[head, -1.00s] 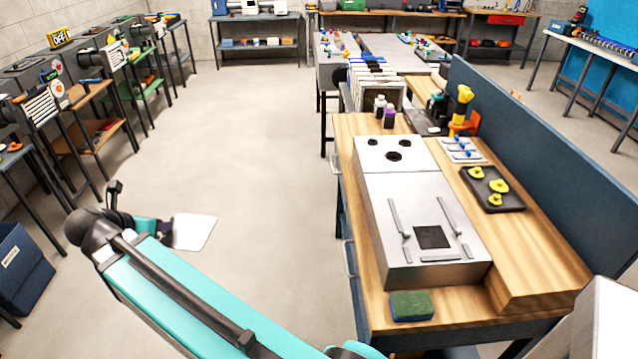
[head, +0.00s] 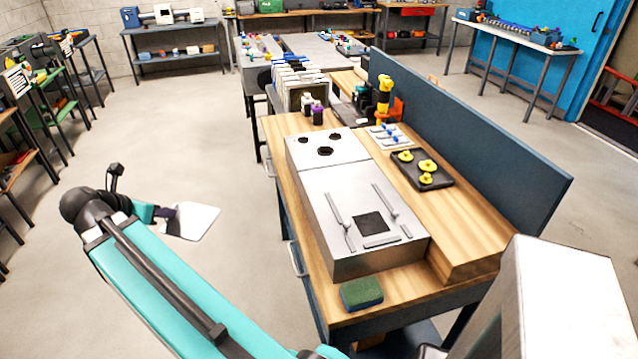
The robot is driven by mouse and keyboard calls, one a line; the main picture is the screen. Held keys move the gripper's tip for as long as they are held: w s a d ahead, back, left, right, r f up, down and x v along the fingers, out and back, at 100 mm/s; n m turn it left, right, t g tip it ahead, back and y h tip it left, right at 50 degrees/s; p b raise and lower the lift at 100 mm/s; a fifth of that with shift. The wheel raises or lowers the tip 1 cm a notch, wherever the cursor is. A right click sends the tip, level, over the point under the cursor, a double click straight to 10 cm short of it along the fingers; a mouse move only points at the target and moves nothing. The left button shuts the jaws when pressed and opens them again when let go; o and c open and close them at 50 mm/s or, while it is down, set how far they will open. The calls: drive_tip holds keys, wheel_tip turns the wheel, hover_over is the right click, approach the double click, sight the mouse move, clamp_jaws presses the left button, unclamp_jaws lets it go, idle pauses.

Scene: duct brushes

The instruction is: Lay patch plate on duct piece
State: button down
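The patch plate (head: 196,222) is a thin, pale flat sheet held out over the floor, left of the workbench. My gripper (head: 172,217) is shut on its left edge; the fingertips are small and dark here. The duct piece (head: 314,195) is a silver metal box lying on the wooden workbench. Its top has a dark square opening (head: 370,222) near the front end, with raised metal strips around it, and several dark round holes at the far end. The plate is well apart from the duct.
A green and blue sponge (head: 361,293) lies at the bench's front edge. A black tray (head: 437,181) with yellow knobs sits right of the duct. Bottles (head: 317,112) and a rack of panels stand beyond it. A blue back panel (head: 470,150) borders the bench's right side.

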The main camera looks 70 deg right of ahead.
drive_tip(key=s+d+r+m+g, duration=0.1)
drive_tip(key=s+d+m+g, duration=0.1)
drive_tip(key=s+d, duration=0.6)
drive_tip(key=s+d+r+m+g+y+b, duration=0.1)
drive_tip(key=s+d+m, duration=0.3)
drive_tip(key=s+d, duration=0.4)
drive_tip(key=s+d+r+m+g+y, duration=0.1)
drive_tip(key=s+d+m+g, duration=0.1)
drive_tip(key=s+d, duration=0.6)
drive_tip(key=shift+s+d+r+m+g+b, duration=0.15)
drive_tip(key=shift+s+g, duration=0.1)
drive_tip(key=shift+s, duration=1)
drive_tip(key=shift+s+r+m+g+b, duration=0.1)
drive_tip(key=shift+s+g, duration=0.2)
drive_tip(key=shift+s, duration=0.95)
drive_tip(key=shift+s+d+r+m+g+b, duration=0.15)
drive_tip(key=shift+s+g, duration=0.1)
drive_tip(key=shift+s, duration=1)
drive_tip(key=s+m, duration=0.1)
drive_tip(key=s, duration=0.2)
drive_tip(key=s+d+m+g+y, duration=0.1)
drive_tip(key=s, duration=0.3)
drive_tip(key=s+d+r, duration=0.1)
drive_tip(key=s, duration=0.3)
drive_tip(key=shift+s+m, duration=0.2)
drive_tip(key=shift+m, duration=0.2)
drive_tip(key=shift+w+d+r, duration=0.15)
